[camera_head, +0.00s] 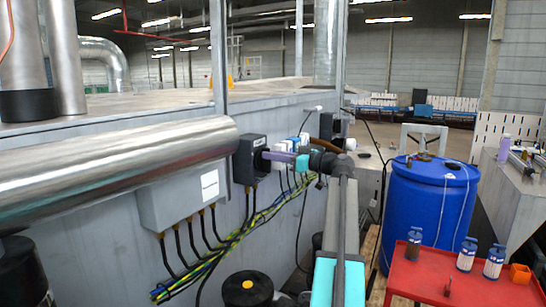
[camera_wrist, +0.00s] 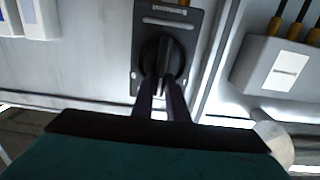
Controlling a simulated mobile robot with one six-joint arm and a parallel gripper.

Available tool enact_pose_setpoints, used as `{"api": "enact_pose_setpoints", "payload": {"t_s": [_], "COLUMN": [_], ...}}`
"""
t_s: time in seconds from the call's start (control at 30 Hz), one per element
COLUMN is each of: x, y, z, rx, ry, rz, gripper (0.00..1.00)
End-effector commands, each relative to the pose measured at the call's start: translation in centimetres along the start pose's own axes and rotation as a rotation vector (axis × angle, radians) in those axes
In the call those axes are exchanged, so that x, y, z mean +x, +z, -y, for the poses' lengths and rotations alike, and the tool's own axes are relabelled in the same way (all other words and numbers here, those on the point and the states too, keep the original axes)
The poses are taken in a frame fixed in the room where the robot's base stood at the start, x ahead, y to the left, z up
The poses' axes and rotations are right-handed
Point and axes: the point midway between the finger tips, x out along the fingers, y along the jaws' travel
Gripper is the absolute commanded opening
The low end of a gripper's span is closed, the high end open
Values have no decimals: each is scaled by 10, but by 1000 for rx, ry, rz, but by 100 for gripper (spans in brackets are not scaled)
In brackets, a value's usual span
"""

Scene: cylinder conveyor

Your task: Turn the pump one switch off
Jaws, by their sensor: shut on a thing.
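A dark switch box (camera_head: 249,160) is mounted on the grey wall panel. In the wrist view the same switch box (camera_wrist: 142,30) has a round black rotary knob (camera_wrist: 162,52) and a light label strip too small to read. My gripper (camera_head: 267,155) reaches the front of the box from the right. In the wrist view the two dark fingers of my gripper (camera_wrist: 160,84) are close together at the knob and shut on its handle. The fingers partly hide the handle, so its exact angle is hard to tell.
A grey junction box (camera_head: 180,203) with cables sits below left of the switch. A large metal pipe (camera_head: 120,175) runs at the left. White-and-blue boxes (camera_head: 281,147) are beyond the switch. A blue drum (camera_head: 428,205) and red cart (camera_head: 465,284) stand at the right.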

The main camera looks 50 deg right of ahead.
Motion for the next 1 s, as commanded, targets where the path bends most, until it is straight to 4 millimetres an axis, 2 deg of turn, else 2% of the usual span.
{"api": "enact_pose_setpoints", "payload": {"t_s": [0.27,0.47,1.0], "x": [0,-1,-1], "y": [0,1,4], "z": [-2,-5,-15], "rx": [71,186,648], "ry": [3,3,2], "rz": [-2,-2,-2], "gripper": [0,0,0]}}
